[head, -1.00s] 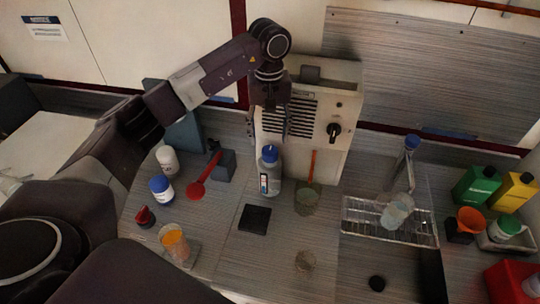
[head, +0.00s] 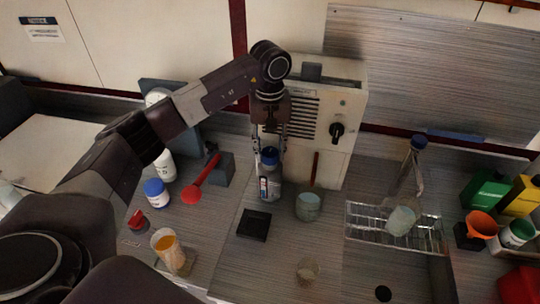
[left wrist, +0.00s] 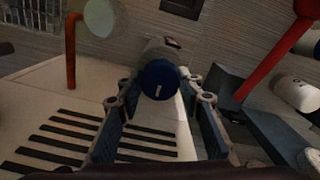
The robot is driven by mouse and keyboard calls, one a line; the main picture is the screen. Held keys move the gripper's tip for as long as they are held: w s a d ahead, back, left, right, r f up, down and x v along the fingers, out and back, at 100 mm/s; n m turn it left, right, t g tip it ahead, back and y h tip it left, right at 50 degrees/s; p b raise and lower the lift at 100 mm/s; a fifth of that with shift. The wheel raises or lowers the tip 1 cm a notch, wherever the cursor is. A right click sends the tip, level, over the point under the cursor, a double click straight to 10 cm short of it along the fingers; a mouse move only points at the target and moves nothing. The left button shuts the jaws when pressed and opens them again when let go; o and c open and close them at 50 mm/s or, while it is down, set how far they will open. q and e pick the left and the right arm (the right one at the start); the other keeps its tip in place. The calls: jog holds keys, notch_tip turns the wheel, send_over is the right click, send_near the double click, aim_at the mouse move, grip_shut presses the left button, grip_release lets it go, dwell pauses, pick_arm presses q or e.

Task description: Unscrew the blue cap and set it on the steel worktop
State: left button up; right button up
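A clear bottle (head: 270,188) with a blue cap (head: 270,156) stands upright on the brushed steel worktop (head: 335,240), in front of the beige machine. My left gripper (head: 270,150) points down over it, open, with one finger on each side of the cap. In the left wrist view the blue cap (left wrist: 159,79) shows between the tips of the spread fingers, with gaps on both sides. The cap sits on the bottle neck. My right gripper is in neither view.
The beige machine (head: 348,95) stands close behind the bottle. A beaker (head: 308,206) is to its right, a black square pad (head: 254,225) in front, and a red spoon (head: 203,180) to the left. A wire rack (head: 425,236) stands further right. The front middle holds a small glass (head: 307,271).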

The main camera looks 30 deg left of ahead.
pick_arm(q)
jog(key=c, duration=0.3)
jog(key=n, duration=0.3)
jog(key=shift+n, duration=0.4)
jog(key=shift+c, duration=0.2)
jog(key=n, duration=0.4)
jog(key=shift+n, duration=0.3)
jog(key=n, duration=0.3)
jog(key=shift+n, duration=0.3)
jog(key=n, duration=0.5)
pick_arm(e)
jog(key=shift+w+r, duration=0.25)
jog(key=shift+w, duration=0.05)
pick_arm(q)
jog(key=o, duration=1)
